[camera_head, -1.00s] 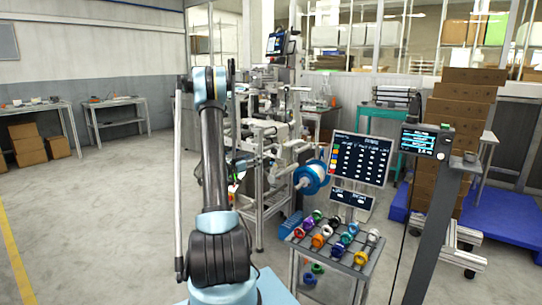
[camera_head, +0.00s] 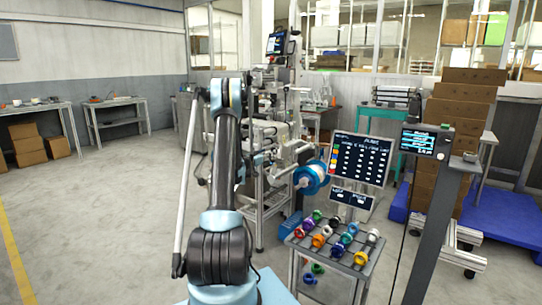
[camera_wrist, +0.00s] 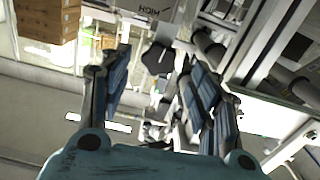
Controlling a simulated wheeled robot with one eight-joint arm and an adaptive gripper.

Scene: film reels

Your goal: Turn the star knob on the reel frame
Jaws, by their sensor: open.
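In the wrist view a dark, lobed star knob (camera_wrist: 158,58) shows between and beyond the fingertips of my gripper (camera_wrist: 156,66). My gripper is open, with one blue padded finger at each side and no object visibly held. The knob appears apart from both fingers; how far beyond them it lies I cannot tell. The reel frame (camera_head: 270,135) stands behind my arm in the head view, with a blue-flanged reel (camera_head: 311,178) at its right side. My arm hides part of the frame there, and the knob cannot be made out in that view.
A rack with several coloured spools (camera_head: 334,240) stands in front right of the frame, below a display board (camera_head: 361,158). A dark post with a small screen (camera_head: 418,142) stands further right. Stacked boxes (camera_head: 462,120) are behind it.

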